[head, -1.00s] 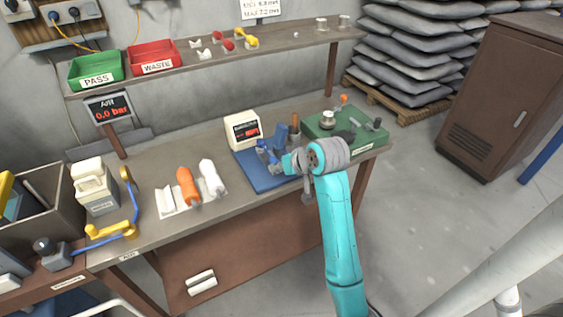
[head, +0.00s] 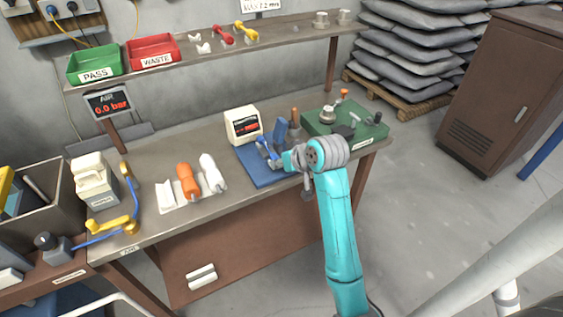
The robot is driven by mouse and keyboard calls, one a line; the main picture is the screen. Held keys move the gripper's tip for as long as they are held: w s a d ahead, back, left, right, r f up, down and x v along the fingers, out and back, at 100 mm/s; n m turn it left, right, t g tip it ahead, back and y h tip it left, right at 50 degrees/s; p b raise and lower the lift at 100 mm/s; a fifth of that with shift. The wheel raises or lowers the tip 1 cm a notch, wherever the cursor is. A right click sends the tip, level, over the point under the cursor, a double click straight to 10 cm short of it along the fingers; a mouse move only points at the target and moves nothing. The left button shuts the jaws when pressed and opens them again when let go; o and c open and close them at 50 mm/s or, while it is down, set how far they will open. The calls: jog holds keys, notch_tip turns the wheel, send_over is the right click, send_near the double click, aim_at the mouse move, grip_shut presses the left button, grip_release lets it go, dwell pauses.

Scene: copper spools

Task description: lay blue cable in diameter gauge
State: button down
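The diameter gauge appears to be the station with a blue base (head: 262,176) and a white display box (head: 242,125), near the middle of the bench. A small blue piece (head: 263,147), which may be the blue cable, shows over the base just left of my gripper (head: 277,162). My gripper is low over the base, pointing left, largely hidden by my teal wrist. Its fingers are too small to tell whether they are open or shut, or whether they hold the blue piece. I cannot tell whether the piece touches the gauge.
A white holder (head: 172,209) carries an orange piece (head: 187,180) and a white piece (head: 211,173); its left part is empty. A green station (head: 365,133) stands right of the gauge. A shelf above holds PASS (head: 95,65) and WASTE (head: 152,53) bins. Bench front right of the holder is clear.

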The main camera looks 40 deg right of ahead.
jog(key=shift+f, duration=0.2)
jog(key=c, duration=0.9)
grip_release()
jog(key=shift+r, duration=0.1)
jog(key=v, duration=1.2)
